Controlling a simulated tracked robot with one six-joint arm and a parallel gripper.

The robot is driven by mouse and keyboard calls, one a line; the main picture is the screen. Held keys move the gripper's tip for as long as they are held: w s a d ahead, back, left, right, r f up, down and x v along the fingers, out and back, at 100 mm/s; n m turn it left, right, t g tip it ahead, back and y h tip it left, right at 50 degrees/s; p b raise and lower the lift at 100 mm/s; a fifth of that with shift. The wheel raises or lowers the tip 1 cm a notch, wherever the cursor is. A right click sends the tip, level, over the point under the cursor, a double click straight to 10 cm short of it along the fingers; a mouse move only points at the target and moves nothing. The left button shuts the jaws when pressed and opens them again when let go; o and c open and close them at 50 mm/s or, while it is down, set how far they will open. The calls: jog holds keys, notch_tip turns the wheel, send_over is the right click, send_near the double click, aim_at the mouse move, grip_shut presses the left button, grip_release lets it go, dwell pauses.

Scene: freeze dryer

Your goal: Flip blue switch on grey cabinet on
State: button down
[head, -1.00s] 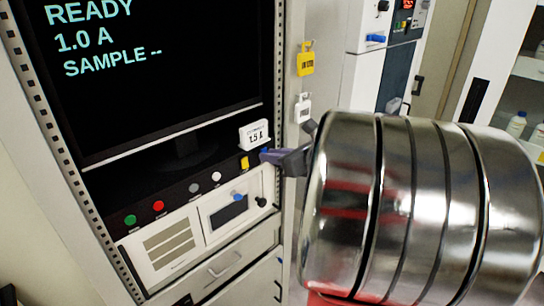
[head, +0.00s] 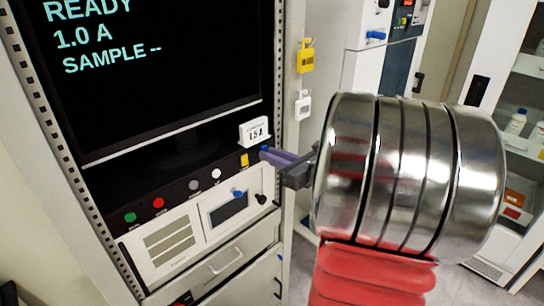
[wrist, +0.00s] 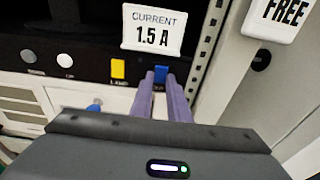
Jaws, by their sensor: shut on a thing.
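The grey cabinet (head: 285,100) stands at the left in the head view, with a dark control strip below its screen. The blue switch (wrist: 160,74) is at the right end of this strip, right of a yellow switch (wrist: 118,69) and below a white card reading "CURRENT 1.5 A". My gripper (wrist: 162,82) has its two purple fingers on either side of the blue switch, shut on it. In the head view my gripper (head: 267,155) reaches the strip from the right, and its fingers mostly hide the blue switch. I cannot tell which way its lever points.
The screen (head: 150,60) reads "READY 1.0 A SAMPLE --". Green (head: 130,217) and red (head: 158,203) buttons sit further left on the strip. A white card reading "FREE" (wrist: 280,12) hangs on the cabinet's right side. A white panel with knobs lies below the strip.

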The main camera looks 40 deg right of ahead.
jog(key=c, duration=1.7)
grip_release()
jog(key=shift+s, duration=0.1)
jog(key=shift+s+d+r, duration=0.1)
jog(key=shift+s+r, duration=0.2)
jog(key=shift+s, duration=1.95)
jog(key=shift+s+r, duration=0.25)
jog(key=shift+s, duration=2)
jog(key=shift+s+d+r, duration=0.1)
jog(key=shift+s+r, duration=0.2)
jog(key=shift+s, duration=1.95)
jog(key=shift+a, duration=0.1)
